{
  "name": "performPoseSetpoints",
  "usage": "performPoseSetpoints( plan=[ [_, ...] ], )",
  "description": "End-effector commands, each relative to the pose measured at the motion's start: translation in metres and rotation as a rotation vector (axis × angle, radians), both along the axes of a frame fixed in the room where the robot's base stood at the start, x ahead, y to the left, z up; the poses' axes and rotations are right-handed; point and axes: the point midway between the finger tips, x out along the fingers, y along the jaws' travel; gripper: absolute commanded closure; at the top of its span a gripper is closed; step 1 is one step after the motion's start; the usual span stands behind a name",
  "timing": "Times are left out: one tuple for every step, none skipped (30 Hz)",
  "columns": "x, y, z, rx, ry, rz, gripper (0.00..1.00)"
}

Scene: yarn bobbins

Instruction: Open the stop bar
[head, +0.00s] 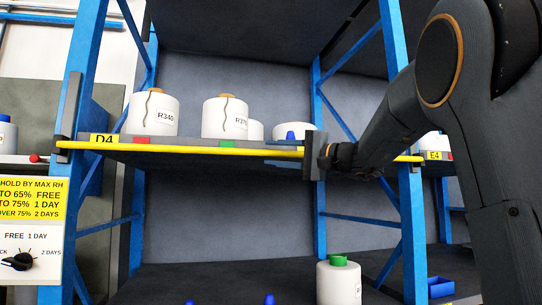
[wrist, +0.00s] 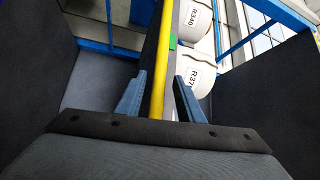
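The stop bar (head: 200,150) is a long yellow rail running along the front edge of the D4 shelf, from the left post across to the right post. In the wrist view the yellow bar (wrist: 158,92) runs up the middle, between the two blue fingers. My gripper (head: 272,153) is at the right half of the bar, one finger above and one below it. In the wrist view my gripper (wrist: 160,85) is open, with a gap between the bar and the right finger.
White bobbins stand on the shelf behind the bar, among them R340 (head: 153,113) and a second labelled one (head: 224,118). A bobbin with a green top (head: 338,283) stands on the level below. Blue posts (head: 84,110) flank the bay.

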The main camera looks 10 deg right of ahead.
Motion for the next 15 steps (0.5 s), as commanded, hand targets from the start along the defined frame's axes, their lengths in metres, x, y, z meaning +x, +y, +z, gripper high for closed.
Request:
performPoseSetpoints(
  plan=[
    [-0.005, -0.007, -0.003, -0.001, -0.001, -0.004, 0.66],
    [-0.009, -0.011, -0.004, -0.001, -0.001, -0.004, 0.66],
    [-0.014, -0.016, -0.005, -0.001, -0.001, -0.004, 0.66],
    [-0.017, -0.02, -0.006, -0.001, -0.001, -0.004, 0.66],
    [-0.021, -0.023, -0.006, -0.001, 0.0, -0.004, 0.66],
    [-0.025, -0.028, -0.007, -0.001, 0.0, -0.004, 0.66],
    [-0.028, -0.03, -0.008, -0.001, 0.0, -0.003, 0.66],
    [-0.031, -0.033, -0.008, -0.001, 0.0, -0.004, 0.66],
    [-0.034, -0.037, -0.008, 0.0, -0.001, -0.004, 0.66],
    [-0.037, -0.039, -0.008, 0.0, -0.001, -0.003, 0.66],
    [-0.039, -0.04, -0.009, 0.0, -0.001, -0.002, 0.66],
    [-0.04, -0.042, -0.009, 0.0, 0.0, -0.002, 0.66],
    [-0.042, -0.043, -0.009, 0.0, 0.0, -0.002, 0.66],
    [-0.042, -0.044, -0.009, 0.0, 0.0, -0.002, 0.66],
    [-0.043, -0.045, -0.009, 0.0, 0.0, -0.002, 0.66]
  ],
)
